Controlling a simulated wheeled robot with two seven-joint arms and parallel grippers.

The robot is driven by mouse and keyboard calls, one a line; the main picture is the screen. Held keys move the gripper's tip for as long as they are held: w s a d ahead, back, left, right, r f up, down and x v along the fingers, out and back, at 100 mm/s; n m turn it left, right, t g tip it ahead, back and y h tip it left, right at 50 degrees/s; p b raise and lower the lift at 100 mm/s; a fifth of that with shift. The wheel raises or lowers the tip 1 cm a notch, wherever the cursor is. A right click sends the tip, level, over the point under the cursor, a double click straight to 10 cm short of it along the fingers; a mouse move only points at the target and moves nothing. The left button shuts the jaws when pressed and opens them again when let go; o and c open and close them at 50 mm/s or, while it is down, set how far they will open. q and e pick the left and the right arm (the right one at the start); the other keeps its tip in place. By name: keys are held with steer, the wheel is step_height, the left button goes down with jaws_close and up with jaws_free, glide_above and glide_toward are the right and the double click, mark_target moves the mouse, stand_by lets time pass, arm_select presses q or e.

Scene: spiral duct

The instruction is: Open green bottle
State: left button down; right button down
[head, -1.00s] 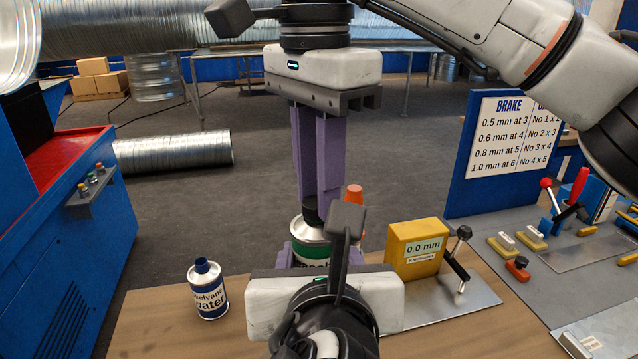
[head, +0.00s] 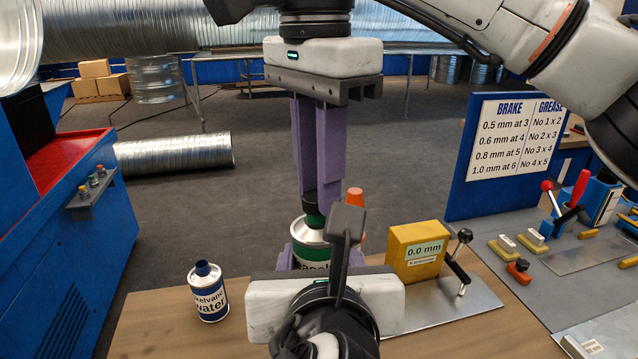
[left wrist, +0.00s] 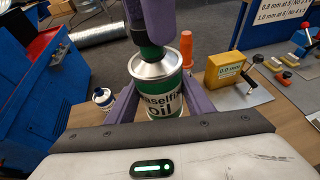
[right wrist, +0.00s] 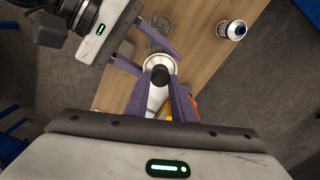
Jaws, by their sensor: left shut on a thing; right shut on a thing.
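The green bottle (head: 312,264) is a can with a white label reading "Oil", a silver shoulder and a green neck (left wrist: 152,52). It stands upright on the wooden table. My left gripper (left wrist: 157,92) is shut around its body, one purple finger on each side. My right gripper (head: 319,203) points straight down from above, shut on the dark cap (right wrist: 160,75) at the top of the neck. Green neck shows just below the dark cap. The fingers hide part of the cap, so I cannot tell whether it still touches the neck.
A blue-capped water bottle (head: 208,292) stands to the left on the table. An orange-topped object (left wrist: 186,48) stands just behind the can. A yellow gauge (head: 416,250) on a metal plate is to the right. A bench with tools and a sign (head: 513,138) lies further right.

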steer(key=shift+r, duration=0.55)
